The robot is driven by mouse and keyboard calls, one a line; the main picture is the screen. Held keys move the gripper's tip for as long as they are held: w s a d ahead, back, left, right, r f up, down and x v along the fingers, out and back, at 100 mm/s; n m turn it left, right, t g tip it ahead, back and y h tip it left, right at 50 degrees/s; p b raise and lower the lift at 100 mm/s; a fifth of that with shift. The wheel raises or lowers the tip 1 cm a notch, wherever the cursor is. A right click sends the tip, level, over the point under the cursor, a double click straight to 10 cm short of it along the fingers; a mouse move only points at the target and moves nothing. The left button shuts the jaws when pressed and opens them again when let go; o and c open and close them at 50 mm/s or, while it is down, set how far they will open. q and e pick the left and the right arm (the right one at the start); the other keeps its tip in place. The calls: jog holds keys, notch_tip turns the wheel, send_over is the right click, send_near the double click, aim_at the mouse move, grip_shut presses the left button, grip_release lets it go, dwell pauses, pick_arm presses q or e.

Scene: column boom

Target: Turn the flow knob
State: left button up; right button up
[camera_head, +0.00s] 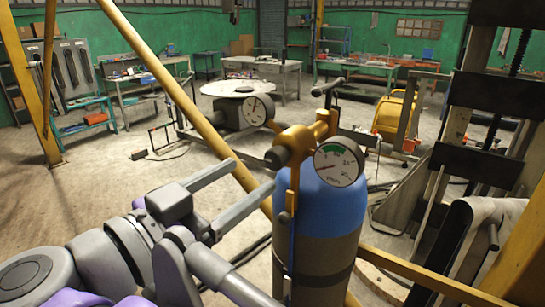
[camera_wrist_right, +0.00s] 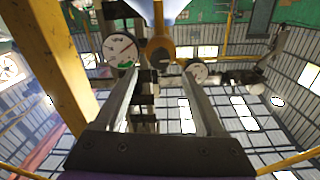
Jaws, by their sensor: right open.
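The blue and grey gas cylinder (camera_head: 324,210) stands upright at centre right in the head view. A brass valve (camera_head: 322,128) with a white dial gauge (camera_head: 339,165) sits on top. In the right wrist view the knob (camera_wrist_right: 160,47) appears just beyond and between the two open fingers (camera_wrist_right: 161,72); contact is not visible. My left gripper does not show.
A second gauge (camera_head: 254,111) hangs from the regulator behind the knob; both gauges flank the knob in the wrist view. Yellow beams (camera_head: 185,95) cross the left and lower right. Black machinery (camera_head: 480,130) stands at right. Open concrete floor lies at left.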

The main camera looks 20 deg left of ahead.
aim_at(272, 160)
jog(key=x, duration=0.7)
jog(key=shift+a+p, duration=0.1)
jog(key=shift+p, duration=0.2)
grip_shut()
